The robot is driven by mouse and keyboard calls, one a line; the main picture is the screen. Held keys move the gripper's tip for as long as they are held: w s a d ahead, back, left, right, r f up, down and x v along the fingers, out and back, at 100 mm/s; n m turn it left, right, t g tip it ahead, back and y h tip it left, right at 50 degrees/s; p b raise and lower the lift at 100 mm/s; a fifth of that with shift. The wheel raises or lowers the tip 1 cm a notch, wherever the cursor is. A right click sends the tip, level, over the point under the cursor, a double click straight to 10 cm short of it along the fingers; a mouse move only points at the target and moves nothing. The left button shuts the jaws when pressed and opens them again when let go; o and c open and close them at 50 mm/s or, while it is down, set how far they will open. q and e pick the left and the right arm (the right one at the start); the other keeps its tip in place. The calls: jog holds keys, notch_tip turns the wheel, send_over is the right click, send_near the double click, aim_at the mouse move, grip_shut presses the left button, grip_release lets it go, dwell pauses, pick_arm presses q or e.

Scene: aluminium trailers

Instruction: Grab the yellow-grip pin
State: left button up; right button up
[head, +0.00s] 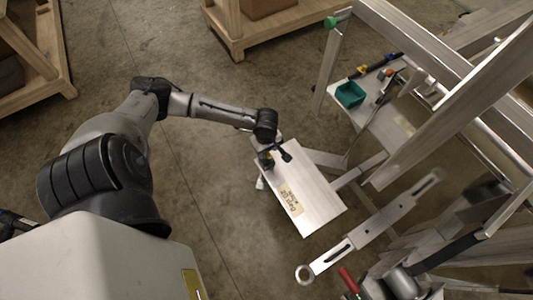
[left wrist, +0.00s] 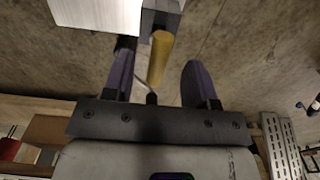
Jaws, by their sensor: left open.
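The yellow-grip pin (left wrist: 160,55) shows in the left wrist view as a yellow cylinder beside a grey metal block (left wrist: 162,15). My left gripper (left wrist: 158,72) is open, with its two purple fingers on either side of the yellow grip. The grip lies nearer the left finger, and I see a gap to the right finger. I cannot tell whether the left finger touches it. In the head view my left gripper (head: 280,155) is at the upper left part of a flat, labelled aluminium plate (head: 318,198). The pin cannot be made out there. My right gripper is not in view.
Aluminium trailer frames (head: 440,120) fill the right side. A shelf there holds a teal bin (head: 349,95) and small tools. A red handle (head: 348,280) stands at the bottom. Wooden stands (head: 270,28) are at the back and left. The concrete floor between is clear.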

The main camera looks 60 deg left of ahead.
pick_arm(q)
notch_tip(320, 180, down, 4)
jog(key=shift+w+f+b, duration=0.1)
jog(key=shift+b, duration=0.65)
jog(key=shift+c, duration=0.5)
grip_shut()
